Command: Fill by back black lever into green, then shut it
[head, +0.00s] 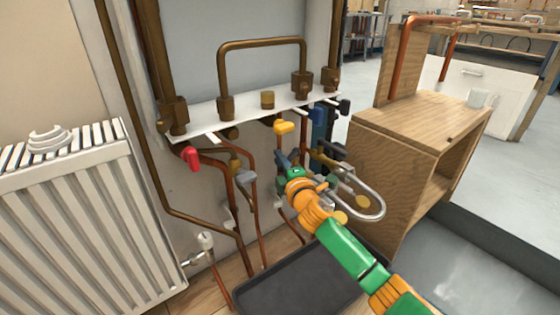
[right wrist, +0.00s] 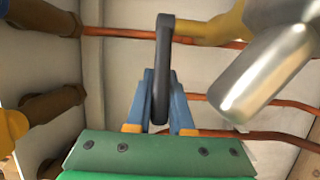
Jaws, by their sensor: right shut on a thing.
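My right gripper (head: 284,162) reaches in from the lower right to the pipework under the white shelf. In the right wrist view its blue fingers (right wrist: 162,98) are shut on a dark grey-black lever (right wrist: 163,45), one finger on each side. The lever's top end joins a yellow brass valve body (right wrist: 214,24). In the head view the gripped lever is too small and covered to tell apart. A silver looped hose (head: 377,207) hangs right of the gripper. A black lever (head: 334,150) shows behind it. No green gauge zone can be made out. My left gripper is not in view.
A red lever (head: 190,157), a yellow lever (head: 284,127) and a grey lever (head: 246,177) sit nearby on the pipes. In the right wrist view a silver cylinder (right wrist: 268,72) is close on the right. A dark tray (head: 300,284) lies below. A wooden cabinet (head: 393,150) stands right.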

